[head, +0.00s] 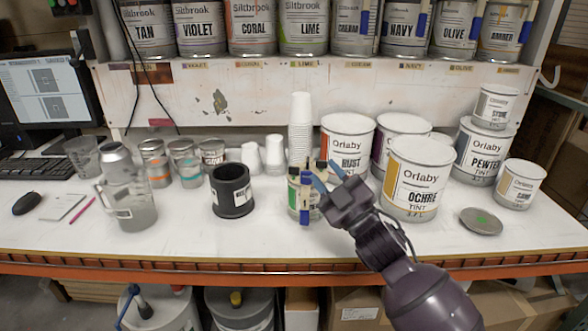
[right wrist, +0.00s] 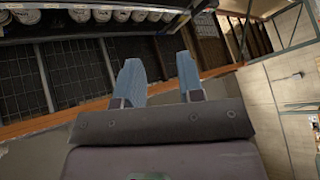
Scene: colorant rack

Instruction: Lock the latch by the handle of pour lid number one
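My right gripper (head: 323,173) reaches up over the bench from the lower right in the head view. Its two blue-grey fingers are apart with nothing between them, and the right wrist view (right wrist: 160,72) shows the same. Its fingers overlap a small green-labelled container with pens (head: 304,200) in the picture; I cannot tell contact. Under the bench, a white bucket (head: 165,312) has a blue handle-like part (head: 140,299) on top. A grey bucket (head: 258,306) beside it has a yellow part (head: 236,298). No lid number or latch is readable. My left gripper is not in view.
The bench (head: 180,243) holds Orlaby cans such as OCHRE (head: 417,178), a black pot (head: 232,190), a clear jug (head: 127,195), white cups (head: 300,125) and a round lid (head: 481,221). Siltbrook cans (head: 304,28) line the shelf above. The bench front is largely clear.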

